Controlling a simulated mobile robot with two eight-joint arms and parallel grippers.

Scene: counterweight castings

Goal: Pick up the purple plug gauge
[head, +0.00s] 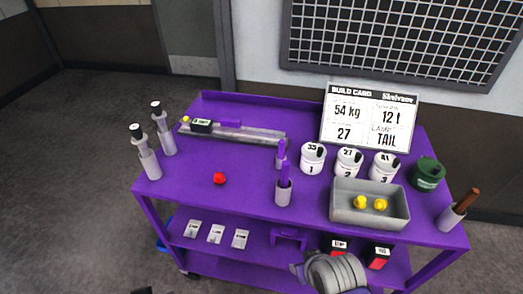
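The nearer, larger one (284,187) is close to the front edge. The smaller one (281,155) stands behind it, by the end of the grey rail. I cannot tell for sure which of these is the plug gauge. Neither of my grippers shows clearly; a grey ringed part of my arm is low in the view, in front of the cart.
The purple cart (245,190) holds a grey rail (240,134), a red knob (219,178), several white numbered pots (313,158), a grey bin (369,215) with yellow pieces, a green pot (427,174) and a build card (368,117). Grey posts (149,160) stand at the left.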

